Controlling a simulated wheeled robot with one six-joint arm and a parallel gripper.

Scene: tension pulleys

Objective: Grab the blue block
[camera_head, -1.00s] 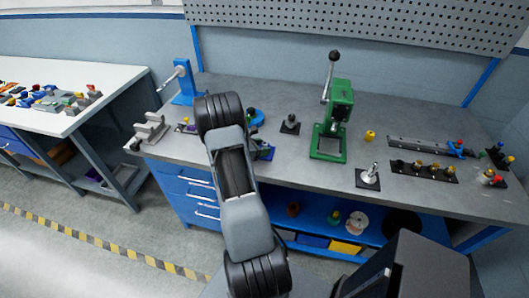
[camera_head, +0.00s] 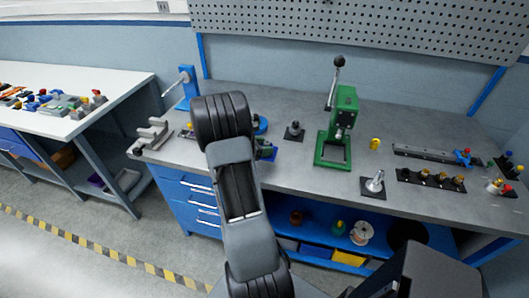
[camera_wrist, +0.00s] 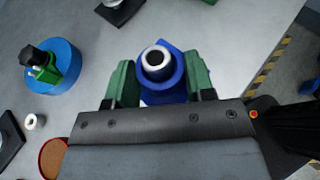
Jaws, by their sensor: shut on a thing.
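The blue block (camera_wrist: 178,92) is in the wrist view between the two green fingers of my gripper (camera_wrist: 160,88). A white ring with a dark centre (camera_wrist: 156,61) sits at the block's upper part. The fingers are shut on the block, one on each side. The gripper body hides the block's lower edge. In the head view, my arm hides my gripper, and a small blue part (camera_head: 269,152) shows just right of the arm on the grey workbench. I cannot tell from the wrist view whether the block touches the bench.
A round blue base with a green and black part (camera_wrist: 50,69) stands left in the wrist view. A green press (camera_head: 341,125) stands on the bench (camera_head: 240,90) in the head view. Black fixtures with small parts (camera_head: 430,181) lie at right. A white table (camera_head: 100,80) is at left.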

